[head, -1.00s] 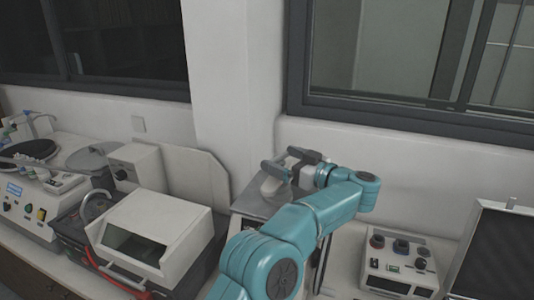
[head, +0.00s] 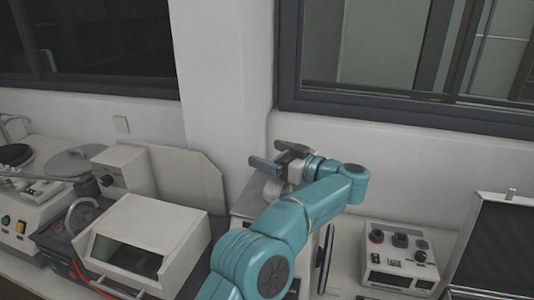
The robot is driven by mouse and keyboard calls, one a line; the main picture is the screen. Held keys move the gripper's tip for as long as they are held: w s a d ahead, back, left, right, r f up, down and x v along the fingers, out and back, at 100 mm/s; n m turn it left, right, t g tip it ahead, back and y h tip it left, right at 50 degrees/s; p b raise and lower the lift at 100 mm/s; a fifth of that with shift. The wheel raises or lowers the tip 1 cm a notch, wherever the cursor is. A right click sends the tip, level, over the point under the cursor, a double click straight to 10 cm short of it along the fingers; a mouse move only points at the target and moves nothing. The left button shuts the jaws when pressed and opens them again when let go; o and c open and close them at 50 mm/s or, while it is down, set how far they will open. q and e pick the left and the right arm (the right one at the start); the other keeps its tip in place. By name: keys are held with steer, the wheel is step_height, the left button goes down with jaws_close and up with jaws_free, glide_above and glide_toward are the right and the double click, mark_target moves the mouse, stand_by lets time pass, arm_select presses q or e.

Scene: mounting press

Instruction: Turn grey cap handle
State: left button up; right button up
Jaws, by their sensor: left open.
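The mounting press (head: 246,203) stands at the middle of the bench, a grey-topped box mostly hidden behind my teal left arm. A pale rounded part (head: 271,190) shows above its top, just below the gripper; it may be the cap or its handle, but I cannot tell. My left gripper (head: 272,160) is open above the press, its two dark fingers spread apart and pointing left. Nothing shows between the fingers. Whether a finger touches the cap handle is not clear. My right gripper is not in view.
A cream machine with a sloped window (head: 150,218) stands left of the press. A small control box with knobs (head: 398,256) stands to the right, with a dark-panelled case (head: 500,250) beyond it. The wall (head: 228,100) is close behind.

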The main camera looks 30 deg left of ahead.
arm_select(q)
steer(key=shift+w+d, duration=0.15)
steer(key=shift+w, duration=0.1)
steer(key=shift+s, duration=0.15)
steer(key=shift+c, duration=0.7)
steer(key=c, duration=0.7)
steer(key=shift+o, duration=0.2)
steer(key=shift+g, duration=0.3)
steer(key=shift+r+n+g, duration=0.2)
steer(key=shift+n+g, duration=0.2)
steer(key=shift+n, duration=0.1)
steer(key=shift+s+f+n+g, duration=0.1)
steer(key=shift+n+g, duration=0.2)
steer(key=shift+g, duration=0.2)
